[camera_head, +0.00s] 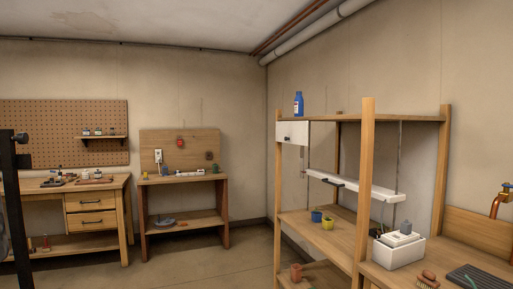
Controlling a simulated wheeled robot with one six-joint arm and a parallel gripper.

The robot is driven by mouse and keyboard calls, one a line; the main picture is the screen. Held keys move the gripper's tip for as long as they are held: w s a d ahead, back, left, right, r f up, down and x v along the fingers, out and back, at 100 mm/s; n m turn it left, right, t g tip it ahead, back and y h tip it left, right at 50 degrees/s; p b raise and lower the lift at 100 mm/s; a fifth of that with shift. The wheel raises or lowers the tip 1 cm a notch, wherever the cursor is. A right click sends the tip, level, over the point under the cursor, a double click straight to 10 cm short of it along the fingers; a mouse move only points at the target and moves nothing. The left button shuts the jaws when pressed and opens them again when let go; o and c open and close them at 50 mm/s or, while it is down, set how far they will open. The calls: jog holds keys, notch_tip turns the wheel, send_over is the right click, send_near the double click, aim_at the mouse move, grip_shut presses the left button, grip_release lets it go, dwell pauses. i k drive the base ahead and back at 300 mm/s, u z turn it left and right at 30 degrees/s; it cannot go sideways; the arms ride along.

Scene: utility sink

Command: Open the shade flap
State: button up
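I cannot tell for sure which part is the shade flap. A white panel with a small dark knob (293,133) hangs under the top board at the left of the wooden shelf unit (367,200). A long white slab (372,190) sits lower in the same unit, beside thin vertical rods, with a dark bar at its left part. Either could be the flap. My gripper is not in view. A dark upright part at the left edge looks like my own body.
A blue bottle (298,104) stands on the top board. A white bin (398,252) and brush (428,280) are at right. A workbench (125,205) and small desk (184,180) stand behind open floor.

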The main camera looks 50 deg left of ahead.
aim_at(291, 133)
jog(key=u, duration=2.15)
jog(key=i, duration=3.8)
jog(key=z, duration=1.65)
